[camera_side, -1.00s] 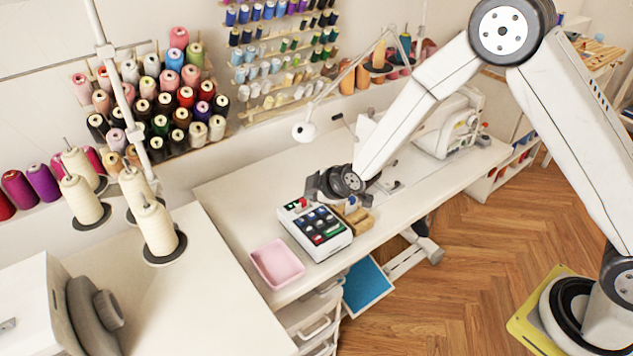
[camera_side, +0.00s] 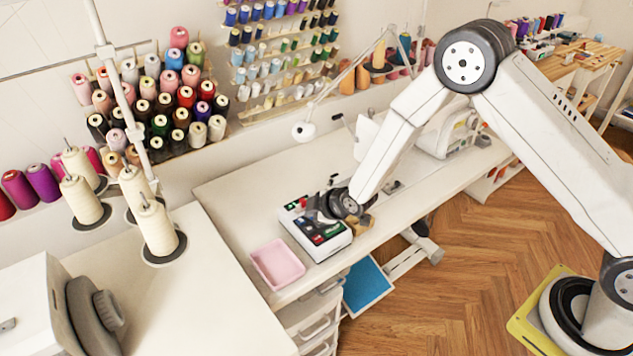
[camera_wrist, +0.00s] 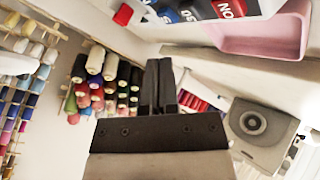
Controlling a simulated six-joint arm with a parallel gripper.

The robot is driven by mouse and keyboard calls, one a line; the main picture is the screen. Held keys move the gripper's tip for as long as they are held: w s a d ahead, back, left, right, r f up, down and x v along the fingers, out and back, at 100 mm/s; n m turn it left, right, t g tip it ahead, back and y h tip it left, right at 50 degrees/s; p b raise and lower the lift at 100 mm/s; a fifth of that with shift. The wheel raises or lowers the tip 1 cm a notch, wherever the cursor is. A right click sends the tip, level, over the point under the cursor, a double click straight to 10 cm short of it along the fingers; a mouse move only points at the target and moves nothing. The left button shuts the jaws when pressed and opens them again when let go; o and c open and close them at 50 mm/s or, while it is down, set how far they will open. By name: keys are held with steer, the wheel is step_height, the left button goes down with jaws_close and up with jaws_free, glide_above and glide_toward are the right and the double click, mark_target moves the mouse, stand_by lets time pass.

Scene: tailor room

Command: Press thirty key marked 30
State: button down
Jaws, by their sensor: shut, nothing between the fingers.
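A white key box (camera_side: 330,249) stands on the table in the side view, with dark, red, green and blue keys. My gripper (camera_side: 318,214) is over its upper part and hides some keys. I cannot tell in that view whether it touches any key. In the wrist view my gripper's dark fingers (camera_wrist: 160,88) are shut together and empty. The key box (camera_wrist: 185,28) shows at the top edge there, with a red key (camera_wrist: 229,9), a blue key (camera_wrist: 168,13) and a dark key.
A pink tray (camera_side: 277,265) lies just left of the key box, and it shows in the wrist view (camera_wrist: 262,44). A tan block (camera_side: 362,224) lies right of the box. Thread spools (camera_side: 160,105) stand at the back. The white table (camera_side: 235,200) is clear behind the tray.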

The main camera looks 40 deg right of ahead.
steer(key=shift+f, duration=1.4)
steer(key=shift+f, duration=0.85)
stand_by(2.1)
steer(key=shift+r, duration=0.85)
stand_by(0.4)
steer(key=shift+r, duration=2.5)
